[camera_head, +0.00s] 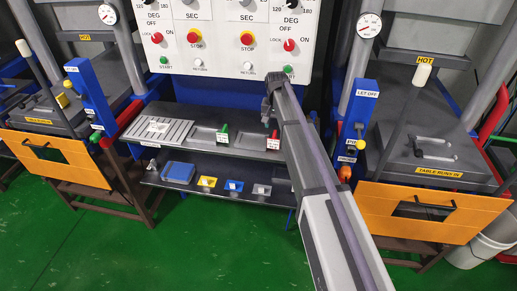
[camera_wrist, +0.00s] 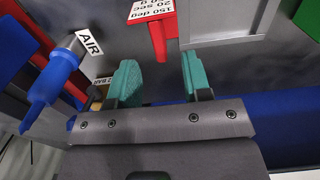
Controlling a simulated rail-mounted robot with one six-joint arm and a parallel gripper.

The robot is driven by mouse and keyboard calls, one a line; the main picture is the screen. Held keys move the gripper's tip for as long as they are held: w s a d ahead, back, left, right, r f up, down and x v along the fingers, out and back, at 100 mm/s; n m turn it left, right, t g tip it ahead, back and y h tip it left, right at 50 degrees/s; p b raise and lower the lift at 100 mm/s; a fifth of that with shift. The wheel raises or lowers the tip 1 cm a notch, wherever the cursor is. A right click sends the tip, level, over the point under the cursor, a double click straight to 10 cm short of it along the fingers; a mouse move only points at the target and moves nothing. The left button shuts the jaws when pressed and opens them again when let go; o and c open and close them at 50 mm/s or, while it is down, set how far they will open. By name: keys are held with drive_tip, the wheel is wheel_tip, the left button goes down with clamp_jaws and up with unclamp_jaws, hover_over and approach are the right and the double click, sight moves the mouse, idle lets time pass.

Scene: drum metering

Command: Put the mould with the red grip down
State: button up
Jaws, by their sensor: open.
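The red grip (camera_head: 274,134) of the mould stands at the right of the dark upper shelf, with a white label at its foot. In the wrist view the red grip (camera_wrist: 165,25) carries a label reading 150 deg, 20 sec. A grey framed plate (camera_wrist: 238,30) lies beside it; I cannot tell whether it is the mould's body. My gripper (camera_wrist: 158,75) is open, its two teal fingers apart with nothing between them. The red grip is ahead of the fingertips, not between them. In the head view my gripper (camera_head: 267,108) is just above the red grip, partly hidden by my arm.
A green grip (camera_head: 224,130) stands left of the red one, beside a slotted plate (camera_head: 163,130). A blue AIR nozzle (camera_wrist: 50,80) is close to my left finger. Presses stand on both sides.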

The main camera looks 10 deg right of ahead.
sight(274, 134)
wheel_tip(274, 134, down, 6)
drive_tip(key=b, duration=0.5)
drive_tip(key=shift+s+r, duration=0.1)
drive_tip(key=shift+r, duration=0.1)
clamp_jaws()
